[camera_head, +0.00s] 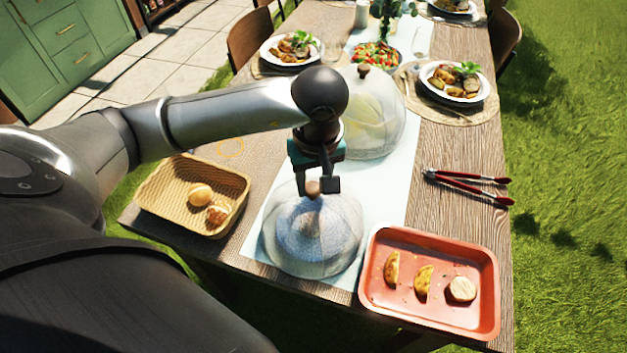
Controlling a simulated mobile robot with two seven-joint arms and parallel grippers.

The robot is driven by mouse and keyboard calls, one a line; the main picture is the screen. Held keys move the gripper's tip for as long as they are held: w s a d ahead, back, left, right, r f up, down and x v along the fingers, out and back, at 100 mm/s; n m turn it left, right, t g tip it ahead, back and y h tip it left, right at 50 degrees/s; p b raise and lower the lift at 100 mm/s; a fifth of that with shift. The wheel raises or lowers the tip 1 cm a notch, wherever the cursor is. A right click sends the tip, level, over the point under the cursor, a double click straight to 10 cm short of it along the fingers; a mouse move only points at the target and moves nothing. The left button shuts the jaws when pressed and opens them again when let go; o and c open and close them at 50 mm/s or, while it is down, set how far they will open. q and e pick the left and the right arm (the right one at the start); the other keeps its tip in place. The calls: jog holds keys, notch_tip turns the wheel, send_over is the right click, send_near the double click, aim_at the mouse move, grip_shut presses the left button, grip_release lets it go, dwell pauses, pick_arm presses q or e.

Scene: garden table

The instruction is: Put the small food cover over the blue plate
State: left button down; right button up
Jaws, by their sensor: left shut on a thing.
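The small food cover (312,245) is a see-through mesh dome with a wooden knob, upright near the front edge of the table. My left gripper (317,187) is above it, shut on the knob at its top. A bluish round shape shows faintly through the mesh and may be the blue plate; its outline is not clear. I cannot tell whether the dome's rim touches the table runner. My right gripper is not in view.
A larger dome cover (385,120) stands just behind. A wicker basket (165,190) with bread is left, a red tray (482,275) with food pieces right. Red-handled tongs (470,187) lie on the right side. Plates of food and a salad bowl (375,57) are farther back.

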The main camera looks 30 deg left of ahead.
pick_arm(q)
jog(key=shift+c, duration=1.8)
grip_release()
jog(key=shift+r, duration=0.1)
notch_tip(320, 180, up, 15)
jog(key=s+d+p, duration=0.1)
jog(key=p, duration=0.1)
jog(key=shift+d+p, duration=0.2)
jog(key=shift+p, duration=0.2)
jog(key=shift+s, duration=0.1)
